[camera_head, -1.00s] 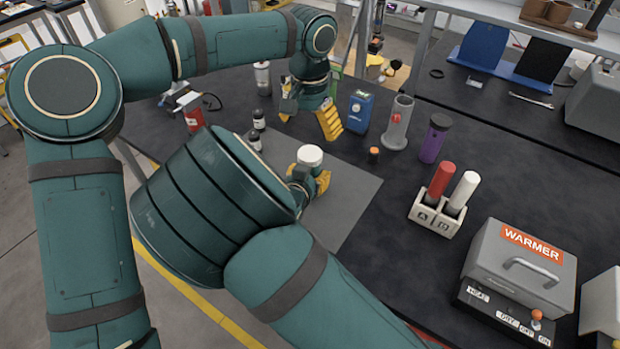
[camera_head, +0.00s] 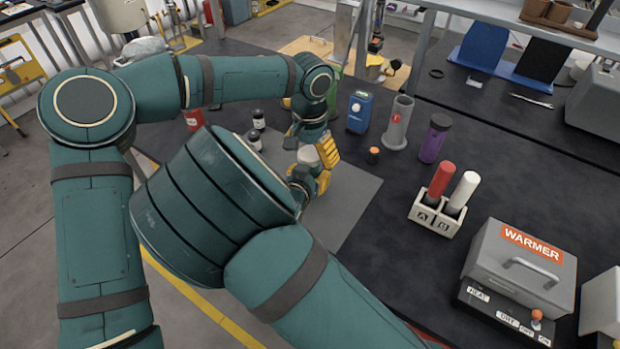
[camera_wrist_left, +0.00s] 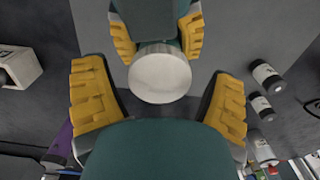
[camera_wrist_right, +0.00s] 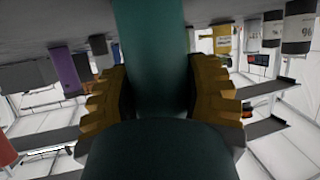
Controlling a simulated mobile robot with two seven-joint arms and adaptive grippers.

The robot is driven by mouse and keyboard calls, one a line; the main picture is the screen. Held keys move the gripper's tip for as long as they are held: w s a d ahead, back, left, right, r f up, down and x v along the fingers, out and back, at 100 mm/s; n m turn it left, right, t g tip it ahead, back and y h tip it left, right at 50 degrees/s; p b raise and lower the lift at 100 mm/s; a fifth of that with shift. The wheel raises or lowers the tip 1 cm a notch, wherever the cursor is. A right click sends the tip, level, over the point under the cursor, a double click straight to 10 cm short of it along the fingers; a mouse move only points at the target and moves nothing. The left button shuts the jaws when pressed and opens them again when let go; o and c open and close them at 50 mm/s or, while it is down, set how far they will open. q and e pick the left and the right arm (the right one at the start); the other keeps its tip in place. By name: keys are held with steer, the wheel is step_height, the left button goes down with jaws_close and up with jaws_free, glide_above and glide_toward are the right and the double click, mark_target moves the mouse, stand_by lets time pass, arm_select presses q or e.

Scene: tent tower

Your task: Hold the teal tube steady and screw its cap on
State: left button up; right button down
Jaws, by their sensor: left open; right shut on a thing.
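The teal tube (camera_wrist_right: 155,60) stands between the yellow fingers of my right gripper (camera_wrist_right: 160,95), which is shut on it. In the head view my right gripper (camera_head: 312,182) is low over the grey mat. The white round cap (camera_head: 309,155) sits at the tube's top; its face shows in the left wrist view (camera_wrist_left: 160,75). I cannot tell how tightly it is seated. My left gripper (camera_head: 322,150) is open, pointing down close to the cap. In the left wrist view its fingers (camera_wrist_left: 160,100) are spread on either side, apart from the cap.
A small orange-topped piece (camera_head: 373,155), a blue box (camera_head: 359,112), a grey holder (camera_head: 398,125) and a purple bottle (camera_head: 434,140) stand to the right. A two-slot rack (camera_head: 435,218) and the warmer (camera_head: 520,265) are farther right.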

arm_select(q)
steer(key=c, duration=1.3)
steer(key=shift+m, duration=1.6)
steer(key=o, duration=1.3)
steer(key=shift+r, duration=0.1)
steer(key=shift+r, duration=2.2)
